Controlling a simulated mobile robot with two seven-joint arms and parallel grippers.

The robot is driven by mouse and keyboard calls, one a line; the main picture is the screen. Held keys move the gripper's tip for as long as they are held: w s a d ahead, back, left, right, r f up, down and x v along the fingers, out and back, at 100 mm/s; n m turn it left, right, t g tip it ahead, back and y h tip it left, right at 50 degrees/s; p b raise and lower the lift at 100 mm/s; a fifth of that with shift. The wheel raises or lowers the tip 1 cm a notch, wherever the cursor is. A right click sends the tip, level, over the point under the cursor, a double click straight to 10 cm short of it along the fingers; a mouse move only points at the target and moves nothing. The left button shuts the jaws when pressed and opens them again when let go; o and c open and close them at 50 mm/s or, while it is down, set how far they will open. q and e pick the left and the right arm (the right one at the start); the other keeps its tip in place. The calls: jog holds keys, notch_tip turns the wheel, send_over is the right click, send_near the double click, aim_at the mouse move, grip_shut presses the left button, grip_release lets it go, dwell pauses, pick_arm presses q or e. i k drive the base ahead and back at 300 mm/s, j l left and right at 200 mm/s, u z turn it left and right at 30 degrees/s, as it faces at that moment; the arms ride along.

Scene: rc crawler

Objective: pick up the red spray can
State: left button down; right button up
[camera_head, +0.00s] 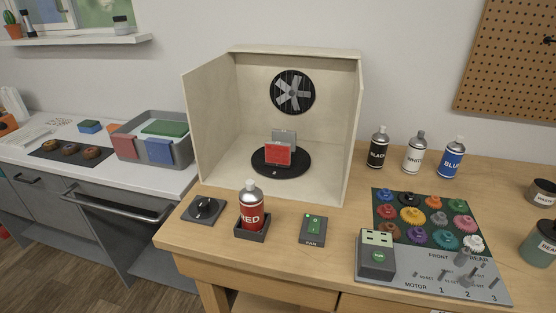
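The red spray can (251,210) stands upright in a small dark square holder (251,232) near the front edge of the wooden table. It has a silver-grey top and a white "RED" label. Neither of my grippers shows in the head view.
A dark knob base (204,209) is left of the can and a fan switch (313,229) is right. Behind is an open spray booth (214,122) with a red part (278,154) on a black turntable (262,170). Black (378,149), white (413,153) and blue (452,160) cans stand back right.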

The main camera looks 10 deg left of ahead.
aim_at(251, 203)
jog(key=k+j+u, duration=0.15)
jog(key=j+u, duration=0.5)
jog(key=k+j+u, duration=0.1)
jog(key=j+u, duration=0.25)
jog(key=j, duration=0.1)
